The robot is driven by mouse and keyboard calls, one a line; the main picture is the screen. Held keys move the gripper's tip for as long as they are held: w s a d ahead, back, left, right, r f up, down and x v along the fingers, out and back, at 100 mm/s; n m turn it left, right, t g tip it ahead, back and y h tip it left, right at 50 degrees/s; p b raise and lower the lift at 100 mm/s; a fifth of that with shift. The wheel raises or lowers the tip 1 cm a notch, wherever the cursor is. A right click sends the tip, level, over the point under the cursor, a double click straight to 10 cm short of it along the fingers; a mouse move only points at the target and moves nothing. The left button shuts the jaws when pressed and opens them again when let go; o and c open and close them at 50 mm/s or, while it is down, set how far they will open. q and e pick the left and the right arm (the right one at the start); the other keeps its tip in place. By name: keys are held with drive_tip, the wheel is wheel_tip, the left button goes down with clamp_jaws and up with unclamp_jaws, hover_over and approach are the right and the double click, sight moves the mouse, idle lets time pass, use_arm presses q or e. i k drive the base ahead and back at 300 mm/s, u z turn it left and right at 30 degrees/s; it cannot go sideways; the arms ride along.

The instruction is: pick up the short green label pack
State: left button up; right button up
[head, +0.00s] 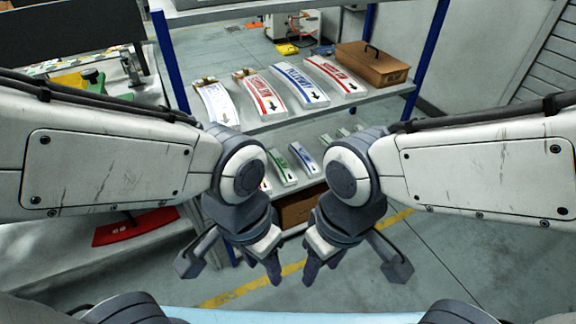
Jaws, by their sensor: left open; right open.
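The short green label pack (281,164) stands on the lower shelf, a white strip with green marking and an arrow at its near end. It lies just left of a short blue label pack (304,158). A red-marked short pack (265,185) is mostly hidden behind my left wrist. My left gripper (231,262) is open and empty in front of the shelf, nearer to me than the green pack. My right gripper (350,262) is open and empty to its right. Neither gripper touches a pack.
Several longer red and blue label packs (301,82) and a brown toolbox (371,63) stand on the upper shelf (300,116). Blue posts (169,55) flank the rack. A cardboard box (296,209) sits below. A red piece (135,227) lies on the left bench. Floor at right is clear.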

sight(289, 179)
drive_tip(key=z, duration=1.4)
drive_tip(key=i, duration=3.75)
drive_tip(key=u, duration=4.8)
drive_tip(key=i, duration=0.3)
drive_tip(key=z, duration=0.25)
